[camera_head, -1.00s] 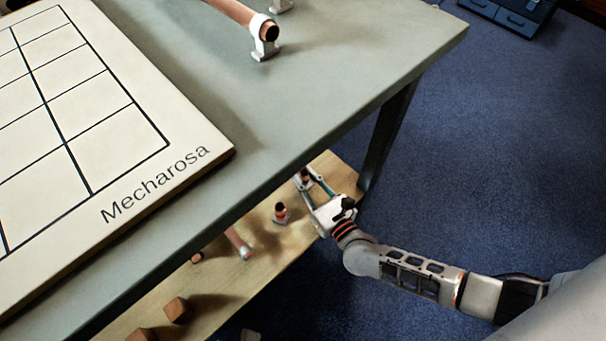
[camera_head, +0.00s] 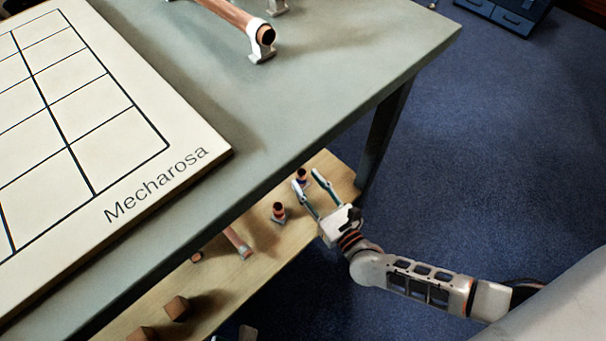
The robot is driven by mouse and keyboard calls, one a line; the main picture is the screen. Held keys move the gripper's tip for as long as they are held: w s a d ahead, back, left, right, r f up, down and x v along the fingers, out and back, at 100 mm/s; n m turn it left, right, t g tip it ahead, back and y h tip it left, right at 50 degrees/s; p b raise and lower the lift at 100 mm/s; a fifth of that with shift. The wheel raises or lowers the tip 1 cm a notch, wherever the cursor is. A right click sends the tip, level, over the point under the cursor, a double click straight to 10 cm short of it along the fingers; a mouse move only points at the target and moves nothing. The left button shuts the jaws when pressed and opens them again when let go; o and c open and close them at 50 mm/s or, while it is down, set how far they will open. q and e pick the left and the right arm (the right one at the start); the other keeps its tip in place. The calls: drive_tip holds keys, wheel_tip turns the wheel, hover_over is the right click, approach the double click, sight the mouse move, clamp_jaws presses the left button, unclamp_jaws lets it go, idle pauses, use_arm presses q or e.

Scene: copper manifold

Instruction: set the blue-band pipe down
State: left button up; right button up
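A short copper pipe piece (camera_head: 301,174) with what looks like a dark blue band stands upright on the wooden lower shelf (camera_head: 344,176), near its right end. My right gripper (camera_head: 307,179) is open, its two fingers spread apart. Its fingertips are close to the pipe, one overlapping its lower part in the picture; whether they touch cannot be told. The pipe's base is partly hidden.
Another short upright pipe piece (camera_head: 278,210) stands nearby on the shelf. A lying pipe (camera_head: 237,242) and brown blocks (camera_head: 177,308) are further left. The grey tabletop (camera_head: 330,80) overhangs the shelf, bearing a Mecharosa board (camera_head: 170,150) and a clamped copper pipe (camera_head: 235,14).

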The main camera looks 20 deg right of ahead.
drive_tip(key=s, duration=0.5)
drive_tip(key=s+d+p, duration=0.1)
drive_tip(key=s, duration=0.1)
drive_tip(key=shift+s+d+r, duration=0.1)
drive_tip(key=shift+s, duration=0.6)
use_arm(q)
drive_tip(key=shift+a+f+m, duration=0.15)
drive_tip(key=shift+a+m, duration=0.35)
drive_tip(key=shift+m, duration=0.4)
